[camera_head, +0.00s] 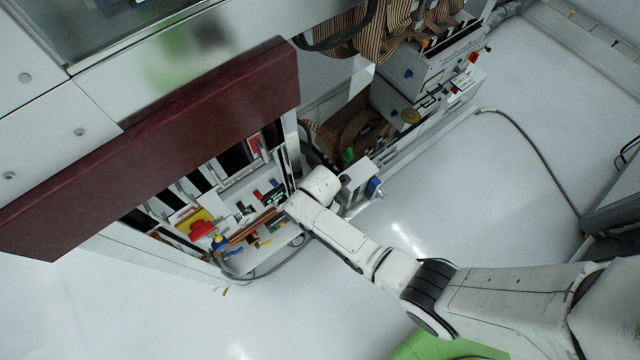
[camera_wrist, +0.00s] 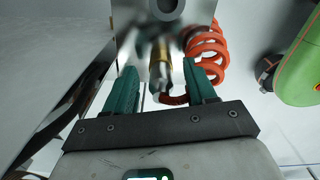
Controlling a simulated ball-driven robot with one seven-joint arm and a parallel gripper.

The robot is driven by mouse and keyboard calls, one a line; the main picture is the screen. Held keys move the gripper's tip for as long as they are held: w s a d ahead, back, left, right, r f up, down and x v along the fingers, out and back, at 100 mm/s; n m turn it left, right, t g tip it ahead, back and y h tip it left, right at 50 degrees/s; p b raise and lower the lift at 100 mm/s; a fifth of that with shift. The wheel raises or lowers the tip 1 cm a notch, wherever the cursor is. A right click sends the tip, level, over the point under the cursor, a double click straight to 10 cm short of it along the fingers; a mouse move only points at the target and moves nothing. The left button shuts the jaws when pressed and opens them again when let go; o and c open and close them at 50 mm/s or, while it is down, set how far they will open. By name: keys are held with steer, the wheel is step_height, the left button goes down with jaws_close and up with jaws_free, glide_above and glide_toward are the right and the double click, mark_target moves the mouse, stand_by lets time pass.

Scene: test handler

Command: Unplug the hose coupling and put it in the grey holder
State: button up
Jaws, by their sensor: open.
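The brass-coloured hose coupling (camera_wrist: 161,62) shows in the middle of the wrist view, somewhat blurred, in front of a pale metal plate. An orange coiled hose (camera_wrist: 207,48) hangs just right of it, and its lower end passes behind my right finger. My gripper (camera_wrist: 159,68) is open, with one teal finger on each side of the coupling; I cannot tell whether either touches it. A dark grey ring with a hole (camera_wrist: 167,8) sits above the coupling; I cannot tell whether it is the grey holder. In the head view the coupling is not clearly visible.
In the head view a red emergency button (camera_head: 201,230) and coloured fittings sit close to my arm's end. A dark red panel (camera_head: 170,140) overhangs them. A green rounded object (camera_wrist: 301,70) stands at the right in the wrist view. The pale floor (camera_head: 480,190) is largely clear.

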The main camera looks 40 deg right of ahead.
steer(key=shift+c, duration=0.4)
jaws_close()
stand_by(0.4)
